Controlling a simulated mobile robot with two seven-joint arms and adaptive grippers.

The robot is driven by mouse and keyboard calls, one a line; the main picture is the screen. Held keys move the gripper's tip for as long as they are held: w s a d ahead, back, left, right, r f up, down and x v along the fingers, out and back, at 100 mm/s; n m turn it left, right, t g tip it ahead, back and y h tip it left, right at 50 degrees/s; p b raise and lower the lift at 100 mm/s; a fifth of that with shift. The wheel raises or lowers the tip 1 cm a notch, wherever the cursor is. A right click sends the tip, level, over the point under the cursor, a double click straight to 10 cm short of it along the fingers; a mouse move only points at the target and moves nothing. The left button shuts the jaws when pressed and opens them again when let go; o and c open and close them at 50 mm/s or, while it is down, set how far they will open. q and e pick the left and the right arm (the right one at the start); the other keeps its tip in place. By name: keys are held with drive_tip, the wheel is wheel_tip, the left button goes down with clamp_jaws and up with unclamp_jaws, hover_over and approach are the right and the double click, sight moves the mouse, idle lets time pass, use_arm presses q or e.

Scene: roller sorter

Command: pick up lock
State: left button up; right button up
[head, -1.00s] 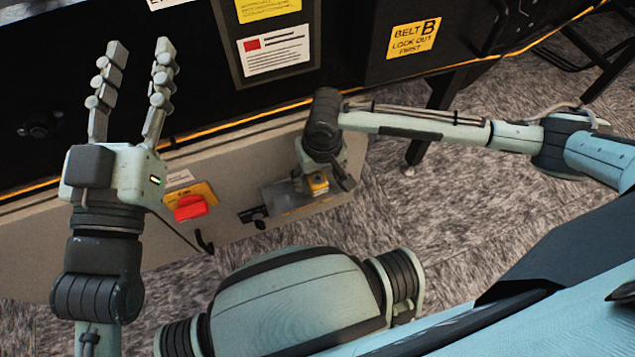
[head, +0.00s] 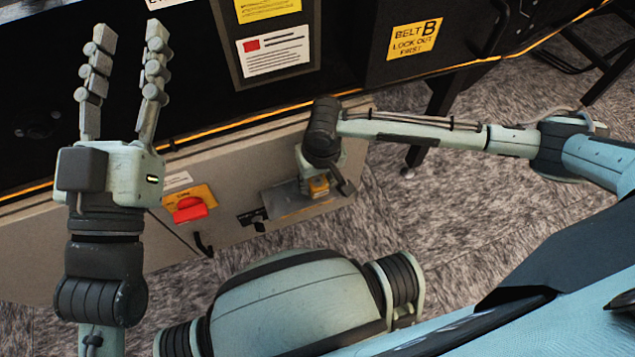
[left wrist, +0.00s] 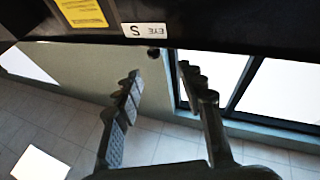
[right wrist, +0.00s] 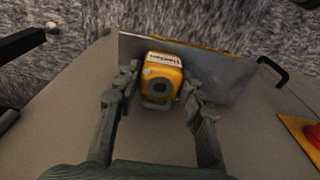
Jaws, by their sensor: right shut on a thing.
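The lock is a small yellow block with a dark round face and a white label; it shows in the right wrist view (right wrist: 163,80) and in the head view (head: 318,187). My right gripper (right wrist: 160,88) is shut on the lock, one finger on each side of it. In the head view the right gripper (head: 322,182) is mostly hidden behind its own wrist. The lock is in front of a grey metal plate (right wrist: 215,75); I cannot tell whether they touch. My left gripper (head: 128,38) is open and empty, raised in front of the dark machine; its spread fingers also show in the left wrist view (left wrist: 165,85).
A red switch handle (head: 189,209) on a yellow plate sits on the beige panel (head: 232,165), left of the lock.

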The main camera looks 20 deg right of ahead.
drive_tip(key=shift+r, duration=0.4)
wheel_tip(320, 180, up, 4)
drive_tip(key=shift+r+p, duration=0.15)
drive_tip(key=shift+p, duration=0.7)
use_arm(q)
drive_tip(key=w+a+f+g+y+p, duration=0.1)
drive_tip(key=a+f+g+y, duration=0.15)
drive_tip(key=f, duration=0.45)
drive_tip(key=w+a+f+g+y, duration=0.1)
drive_tip(key=a+f+g+y, duration=0.1)
drive_tip(key=a+f+g, duration=0.3)
use_arm(e)
wheel_tip(320, 180, up, 5)
use_arm(q)
drive_tip(key=s+a+f+n+g+y+p, duration=0.1)
drive_tip(key=s+a+f+g+y+p, duration=0.1)
drive_tip(key=s+a+f+g, duration=0.3)
drive_tip(key=s+a+f+g+y+p, duration=0.3)
drive_tip(key=s+a+f+g+p, duration=0.2)
drive_tip(key=f, duration=0.8)
drive_tip(key=shift+s+a+f+n, duration=0.25)
drive_tip(key=shift+s+a+n, duration=0.15)
drive_tip(key=shift+s+a, duration=0.75)
use_arm(e)
wheel_tip(320, 180, up, 4)
hover_over(316, 181)
drive_tip(key=shift+s+r, duration=0.2)
drive_tip(key=shift+s, duration=0.15)
